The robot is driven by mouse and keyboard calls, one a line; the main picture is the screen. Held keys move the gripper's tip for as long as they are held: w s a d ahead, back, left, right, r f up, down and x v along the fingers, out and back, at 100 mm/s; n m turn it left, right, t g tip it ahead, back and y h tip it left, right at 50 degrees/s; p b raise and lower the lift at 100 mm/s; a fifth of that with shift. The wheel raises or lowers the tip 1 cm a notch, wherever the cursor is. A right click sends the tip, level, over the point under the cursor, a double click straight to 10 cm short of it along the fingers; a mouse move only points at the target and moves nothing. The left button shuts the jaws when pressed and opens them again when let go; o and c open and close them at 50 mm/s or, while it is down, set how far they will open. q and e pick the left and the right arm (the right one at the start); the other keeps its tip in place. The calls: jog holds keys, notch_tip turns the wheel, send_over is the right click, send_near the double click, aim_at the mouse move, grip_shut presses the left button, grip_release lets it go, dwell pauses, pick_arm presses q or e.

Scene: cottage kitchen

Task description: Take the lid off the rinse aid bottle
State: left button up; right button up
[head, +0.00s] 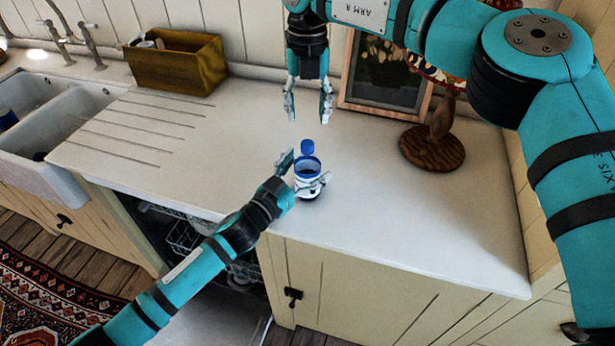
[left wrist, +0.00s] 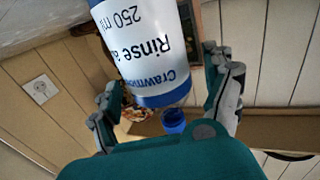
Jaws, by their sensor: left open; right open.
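My right gripper (head: 308,112) is open and empty, pointing down above the lid.
A wooden stand (head: 433,150) and a picture frame (head: 378,75) are at the back right. A brown box (head: 176,65) stands at the back left, beside the sink (head: 40,150). The counter (head: 400,215) right of the bottle is clear. An open dishwasher (head: 190,235) is below.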

pick_arm(q)
jog(key=shift+w+d, duration=0.3)
jog(key=shift+w, duration=0.05)
